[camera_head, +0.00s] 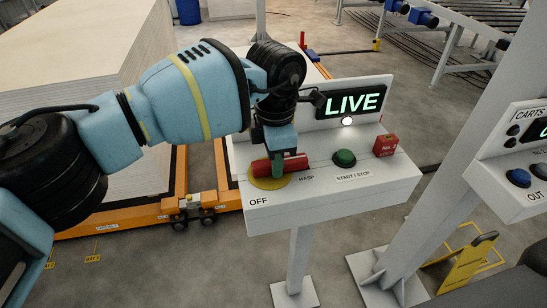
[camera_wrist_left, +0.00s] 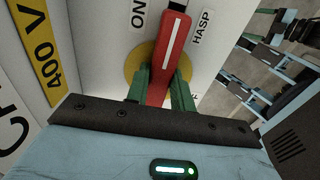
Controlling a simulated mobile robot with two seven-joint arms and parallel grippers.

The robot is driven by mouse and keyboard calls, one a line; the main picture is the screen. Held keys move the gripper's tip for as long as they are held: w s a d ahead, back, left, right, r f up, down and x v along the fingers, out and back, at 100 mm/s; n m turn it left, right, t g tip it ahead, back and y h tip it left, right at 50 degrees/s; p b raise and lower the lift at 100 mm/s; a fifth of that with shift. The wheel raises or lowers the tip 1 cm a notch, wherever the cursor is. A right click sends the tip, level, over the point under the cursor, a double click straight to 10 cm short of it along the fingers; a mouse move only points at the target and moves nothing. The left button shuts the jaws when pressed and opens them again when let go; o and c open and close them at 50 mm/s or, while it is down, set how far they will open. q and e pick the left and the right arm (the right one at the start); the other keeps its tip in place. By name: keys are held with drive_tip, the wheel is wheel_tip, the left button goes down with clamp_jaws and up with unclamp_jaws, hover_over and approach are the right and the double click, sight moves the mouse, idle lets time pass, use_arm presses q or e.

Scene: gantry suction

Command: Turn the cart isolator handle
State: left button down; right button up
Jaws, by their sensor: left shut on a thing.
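The red isolator handle (camera_head: 293,163) sits on a yellow disc (camera_head: 265,184) at the left of the grey control box (camera_head: 330,192). It points toward the right, near the HASP label. In the left wrist view the handle (camera_wrist_left: 172,45) has a white stripe and lies between the ON and HASP markings. My left gripper (camera_head: 277,163) comes from above, its green fingers shut on the handle; the fingers (camera_wrist_left: 160,88) show on both its sides in the wrist view. The display (camera_head: 352,104) reads LIVE in green.
A green start/stop button (camera_head: 344,158) and a red lock box (camera_head: 385,145) stand to the right of the handle. A lit white lamp (camera_head: 347,121) is below the display. A second panel (camera_head: 520,160) stands at the right edge. Orange carts (camera_head: 110,219) with pale stacked boards are behind at left.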

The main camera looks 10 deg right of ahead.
use_arm(q)
drive_tip(key=shift+r, duration=0.1)
drive_tip(key=c, duration=1.2)
unclamp_jaws()
wheel_tip(320, 180, up, 6)
drive_tip(key=shift+r+b, duration=0.2)
drive_tip(key=shift+b, duration=0.1)
drive_tip(key=shift+r, duration=0.7)
drive_tip(key=shift+f, duration=0.15)
